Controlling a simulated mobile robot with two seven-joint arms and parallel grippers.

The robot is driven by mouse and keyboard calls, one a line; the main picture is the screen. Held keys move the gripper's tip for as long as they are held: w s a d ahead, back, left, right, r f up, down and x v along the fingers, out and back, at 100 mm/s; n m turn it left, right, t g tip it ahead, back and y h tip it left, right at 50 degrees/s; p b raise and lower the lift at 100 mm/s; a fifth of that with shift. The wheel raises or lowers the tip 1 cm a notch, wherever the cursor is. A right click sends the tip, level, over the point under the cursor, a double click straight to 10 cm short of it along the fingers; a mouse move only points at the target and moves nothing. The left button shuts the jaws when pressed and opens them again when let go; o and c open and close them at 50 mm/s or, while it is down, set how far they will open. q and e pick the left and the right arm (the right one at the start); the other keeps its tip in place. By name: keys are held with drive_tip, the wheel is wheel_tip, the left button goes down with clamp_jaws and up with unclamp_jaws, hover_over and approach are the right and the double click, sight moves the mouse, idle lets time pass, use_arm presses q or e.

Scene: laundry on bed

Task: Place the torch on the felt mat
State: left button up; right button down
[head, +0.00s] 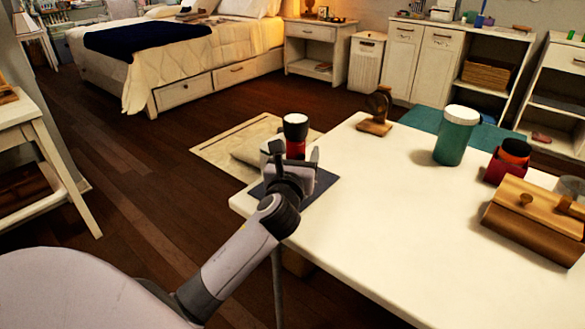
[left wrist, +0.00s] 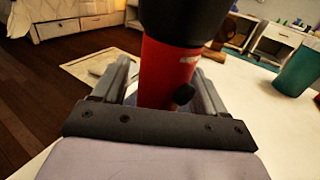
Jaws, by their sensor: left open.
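The torch (head: 295,148) is upright near the table's left corner, with a red body, a wide black head and a pale top. In the left wrist view the torch (left wrist: 168,72) fills the middle, with a dark button low on its side. The dark felt mat (head: 322,185) lies flat on that corner, partly covered by my left gripper (head: 292,160). My left gripper is open, with its fingers on either side of the torch. The torch's base is hidden behind the gripper, so I cannot tell whether it touches the mat. My right gripper is not in view.
On the white table (head: 385,220) stand a wooden stand (head: 376,118), a teal jar (head: 456,140) with a white lid, a red container (head: 508,162) and a wooden box (head: 535,218). The table's middle is clear. A bed (head: 170,60) stands at the back left.

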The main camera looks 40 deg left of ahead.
use_arm(q)
drive_tip(key=p+v, duration=0.1)
drive_tip(key=v, duration=1)
drive_tip(key=shift+s+d, duration=0.2)
drive_tip(key=shift+s, duration=0.15)
